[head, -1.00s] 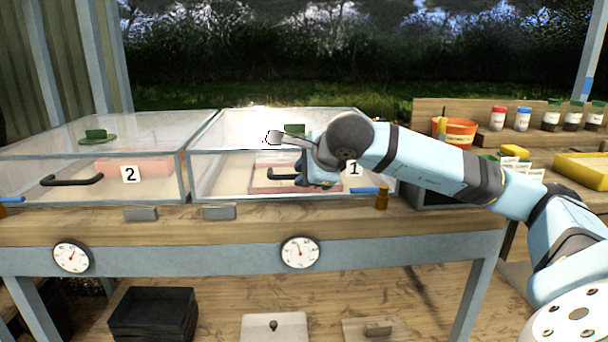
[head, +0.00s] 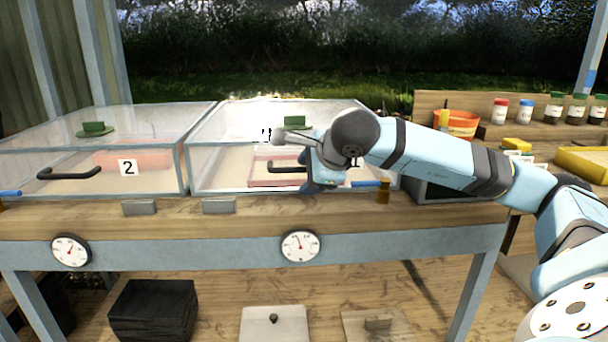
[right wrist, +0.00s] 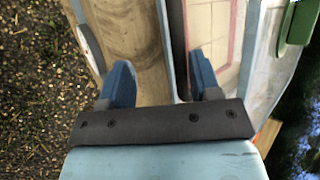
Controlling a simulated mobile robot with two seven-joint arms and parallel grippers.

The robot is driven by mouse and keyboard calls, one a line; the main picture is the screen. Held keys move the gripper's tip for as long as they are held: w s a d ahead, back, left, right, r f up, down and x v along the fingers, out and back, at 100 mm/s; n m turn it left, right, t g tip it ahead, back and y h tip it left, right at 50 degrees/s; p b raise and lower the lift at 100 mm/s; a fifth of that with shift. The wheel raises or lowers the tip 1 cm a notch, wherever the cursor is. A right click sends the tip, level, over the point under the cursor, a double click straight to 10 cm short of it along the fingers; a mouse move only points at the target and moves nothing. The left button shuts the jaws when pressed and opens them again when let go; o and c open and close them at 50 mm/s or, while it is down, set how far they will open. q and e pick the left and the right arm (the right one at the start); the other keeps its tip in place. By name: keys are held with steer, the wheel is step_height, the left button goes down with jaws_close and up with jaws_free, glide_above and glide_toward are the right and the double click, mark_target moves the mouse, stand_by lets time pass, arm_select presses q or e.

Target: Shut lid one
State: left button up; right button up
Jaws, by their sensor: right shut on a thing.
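Lid one is the clear, pale-framed lid (head: 230,122) on the right-hand glass box in the head view. It looks down or nearly down; I cannot tell whether a small gap remains. Its black handle (head: 285,169) shows at the front, with the right end hidden by my gripper. My right gripper (head: 316,184) is at that handle, and its jaws appear shut on it. In the right wrist view the two blue fingers (right wrist: 162,82) are spread, with a dark bar between them. The number 1 label is hidden behind my arm. My left gripper is out of view.
The left box has a closed-looking lid with a number 2 label (head: 128,168) and a black handle (head: 68,174). Green objects (head: 294,122) sit on both box tops. Jars and an orange pot (head: 456,124) are farther right.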

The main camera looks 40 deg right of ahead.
arm_select(q)
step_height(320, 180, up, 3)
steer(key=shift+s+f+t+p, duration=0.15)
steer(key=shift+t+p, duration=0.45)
steer(key=shift+p, duration=0.05)
arm_select(e)
steer(key=v, duration=1.2)
steer(key=shift+s, duration=0.25)
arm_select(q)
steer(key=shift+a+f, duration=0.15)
arm_select(e)
steer(key=shift+a+r, duration=0.1)
steer(key=shift+r, duration=0.05)
steer(key=shift+a, duration=0.1)
